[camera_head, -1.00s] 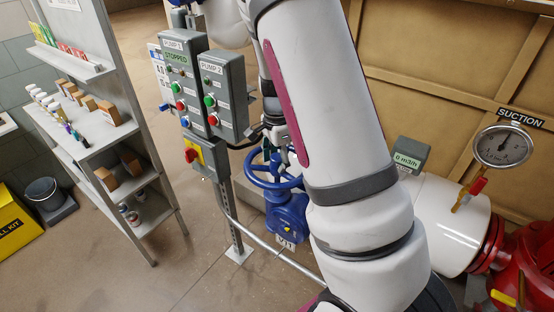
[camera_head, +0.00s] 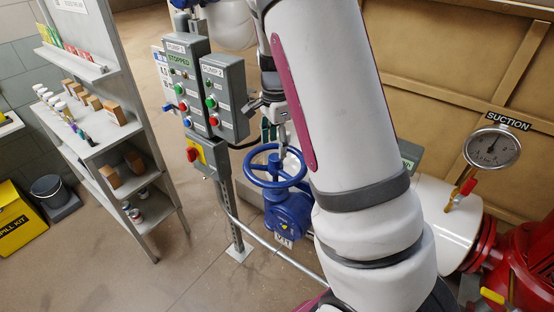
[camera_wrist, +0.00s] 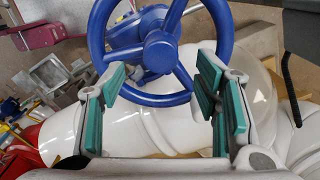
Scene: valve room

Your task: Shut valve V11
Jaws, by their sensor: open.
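The blue valve has a round spoked handwheel (camera_head: 275,167) and a blue body (camera_head: 288,210) with a tag reading V11 (camera_head: 283,241) in the head view. In the wrist view the handwheel (camera_wrist: 160,50) fills the upper middle, its hub and spokes facing me. My gripper (camera_wrist: 165,95) is open, with green-padded fingers on either side of the wheel's lower rim. I cannot tell whether the pads touch the rim. In the head view my gripper (camera_head: 273,132) is just above the wheel, partly hidden by my arm.
Pump control boxes (camera_head: 224,97) on a post stand close left of the valve. A white pipe (camera_head: 440,210) with a suction gauge (camera_head: 491,149) lies to the right. A shelf unit (camera_head: 95,135) is at left. The floor between shelf and post is clear.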

